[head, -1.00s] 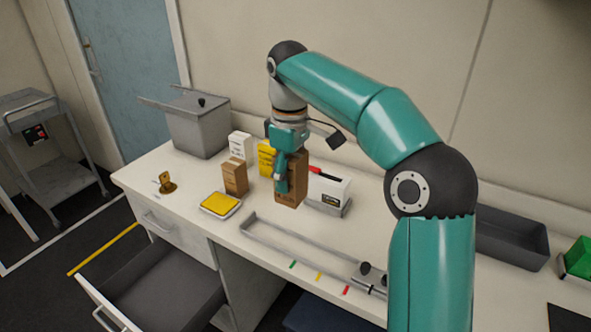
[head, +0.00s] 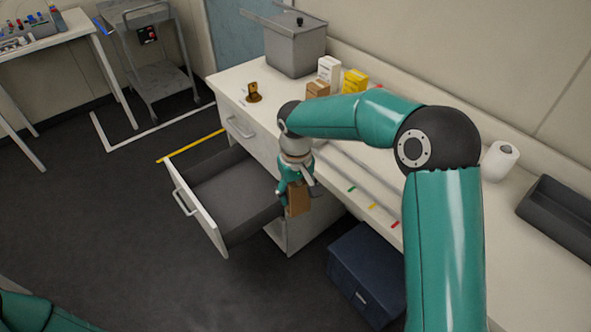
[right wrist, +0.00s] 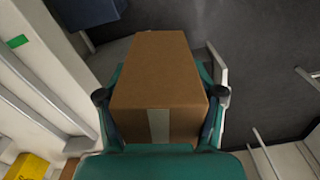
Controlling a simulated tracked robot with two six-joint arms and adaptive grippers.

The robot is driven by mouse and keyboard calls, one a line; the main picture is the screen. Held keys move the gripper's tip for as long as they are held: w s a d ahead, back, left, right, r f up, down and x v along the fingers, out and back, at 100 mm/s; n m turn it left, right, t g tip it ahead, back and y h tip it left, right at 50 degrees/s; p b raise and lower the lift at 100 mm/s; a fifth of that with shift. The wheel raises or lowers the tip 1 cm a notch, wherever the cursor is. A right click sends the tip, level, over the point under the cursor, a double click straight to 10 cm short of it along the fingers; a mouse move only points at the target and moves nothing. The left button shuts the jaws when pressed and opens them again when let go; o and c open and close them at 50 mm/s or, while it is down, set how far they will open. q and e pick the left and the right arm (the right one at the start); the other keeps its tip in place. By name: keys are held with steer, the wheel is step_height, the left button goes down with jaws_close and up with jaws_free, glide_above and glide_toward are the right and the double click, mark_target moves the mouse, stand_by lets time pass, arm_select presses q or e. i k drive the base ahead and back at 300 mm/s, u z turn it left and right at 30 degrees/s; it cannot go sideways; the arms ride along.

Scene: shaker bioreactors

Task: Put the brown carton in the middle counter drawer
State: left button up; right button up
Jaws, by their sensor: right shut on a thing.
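The brown carton (head: 299,199) is in my right gripper (head: 292,184), just right of the open drawer and in front of the counter's edge. In the right wrist view the carton (right wrist: 160,75) sits between the two fingers, with a pale tape strip on its near face. The open drawer (head: 205,222) is pulled out below a shut drawer with a handle (head: 240,128); its grey inside looks empty where it shows. Part of my left arm shows at the bottom left, but its gripper does not.
A smaller brown box (head: 317,90), a white box (head: 329,70) and a yellow box (head: 355,81) stand on the counter (head: 235,82). A grey lidded bin (head: 296,48) is behind them. A dark blue box (head: 365,272) stands on the floor right of the drawer.

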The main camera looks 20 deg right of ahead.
mark_target(227, 205)
steer(key=u, duration=0.05)
steer(key=k, duration=0.6)
steer(key=u, duration=0.3)
steer(key=i, duration=0.65)
steer(key=u, duration=0.7)
steer(key=i, duration=1.15)
steer(key=z, duration=0.45)
steer(key=i, duration=0.8)
steer(key=z, duration=0.7)
steer(key=k, duration=0.7)
steer(key=z, duration=0.25)
steer(key=i, duration=0.6)
steer(key=u, duration=0.05)
